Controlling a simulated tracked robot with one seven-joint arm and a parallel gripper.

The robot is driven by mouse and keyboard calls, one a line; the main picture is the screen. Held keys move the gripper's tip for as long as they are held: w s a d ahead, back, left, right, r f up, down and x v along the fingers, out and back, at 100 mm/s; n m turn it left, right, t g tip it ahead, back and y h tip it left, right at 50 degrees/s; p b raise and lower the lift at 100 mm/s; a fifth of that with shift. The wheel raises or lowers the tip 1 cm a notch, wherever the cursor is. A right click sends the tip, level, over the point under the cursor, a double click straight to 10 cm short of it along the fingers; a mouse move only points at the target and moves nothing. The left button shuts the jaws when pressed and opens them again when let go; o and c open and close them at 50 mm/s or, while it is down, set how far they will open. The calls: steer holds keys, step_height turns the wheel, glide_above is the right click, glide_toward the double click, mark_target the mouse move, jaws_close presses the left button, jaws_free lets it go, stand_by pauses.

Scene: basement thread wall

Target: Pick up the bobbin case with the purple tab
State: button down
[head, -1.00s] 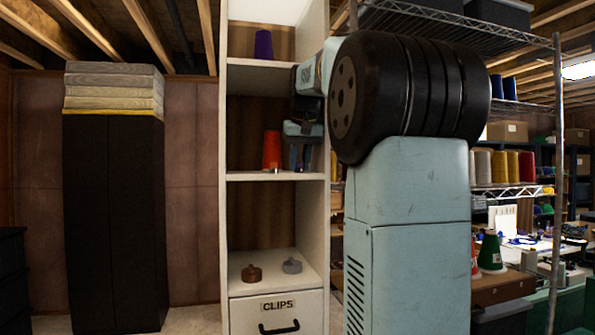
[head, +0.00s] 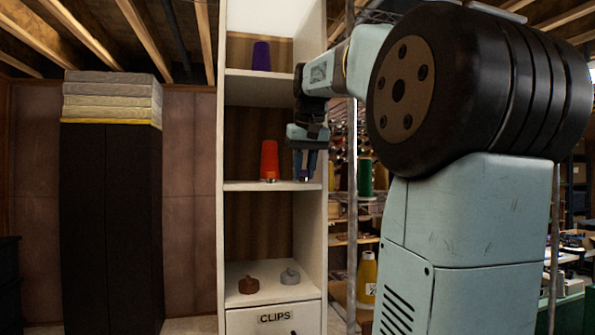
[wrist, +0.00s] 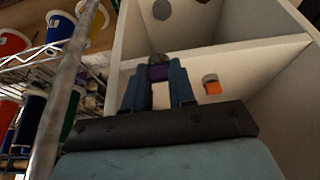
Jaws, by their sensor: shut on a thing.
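My gripper (head: 305,172) is at the right side of the middle shelf, pointing down. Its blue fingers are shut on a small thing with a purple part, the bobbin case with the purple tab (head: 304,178). In the wrist view the purple tab (wrist: 159,73) shows between the fingertips, with a dark grey rounded part beyond it. Most of the case is hidden by the fingers. I cannot tell whether it still touches the shelf board.
An orange-red spool (head: 269,160) stands on the same shelf, just left of my gripper. A purple spool (head: 261,56) is on the shelf above. The white side wall (head: 314,225) is close on the right.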

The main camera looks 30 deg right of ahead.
steer(key=s+a, duration=0.3)
steer(key=s, duration=0.8)
steer(key=shift+w+a, duration=0.1)
